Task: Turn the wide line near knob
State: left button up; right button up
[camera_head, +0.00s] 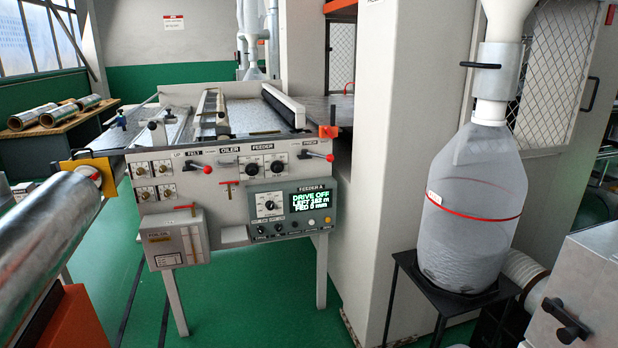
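The machine's front panel (215,180) stands left of centre. Two black round knobs, a left one (253,168) and a right one (277,167), sit under the word FEEDER. Several small brass-coloured knobs (153,181) sit in white squares at the panel's left. The grey FEEDER A box (288,212) has a larger dial (269,205) and several small knobs (278,228) below it. The labels beside the knobs are too small to read, so I cannot tell which is the wide line near knob. Neither of my grippers is in view.
The green screen (310,200) reads DRIVE OFF. Red-tipped levers (205,169) stick out of the panel. A large shiny roll (45,245) fills the left foreground. A clear bag (470,215) stands on a black stand at right. Green floor (240,300) before the panel is clear.

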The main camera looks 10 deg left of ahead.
aim_at(277, 166)
jog(key=i+j+u, duration=0.3)
jog(key=i, duration=0.45)
jog(key=i+u, duration=0.3)
jog(key=i, duration=0.5)
